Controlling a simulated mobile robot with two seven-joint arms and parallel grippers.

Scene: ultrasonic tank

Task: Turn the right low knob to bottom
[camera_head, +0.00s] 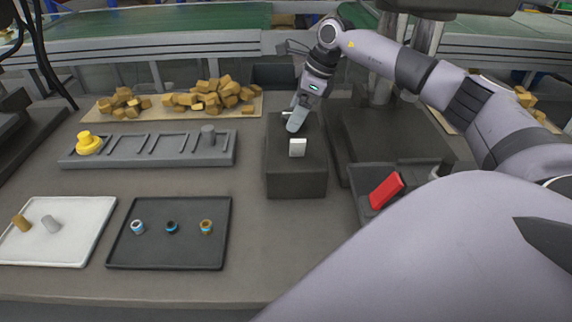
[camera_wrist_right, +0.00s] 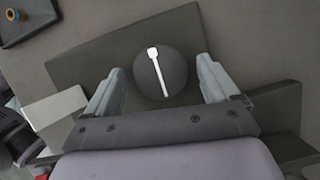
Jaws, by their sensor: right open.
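A round dark grey knob (camera_wrist_right: 160,73) with a white pointer shows in the right wrist view. The pointer's wide end is toward the top of that picture, its thin end toward the bottom, tilted slightly. My right gripper (camera_wrist_right: 160,85) is open, with one finger on each side of the knob and a visible gap to it. In the head view my right gripper (camera_head: 293,124) is over the top of a dark box (camera_head: 296,182) and mostly hides the knob there. My left gripper is not in view.
A red piece (camera_head: 386,190) sits to the right. A grey rack (camera_head: 150,160), a black tray (camera_head: 170,255) and a white tray (camera_head: 55,250) lie to the left.

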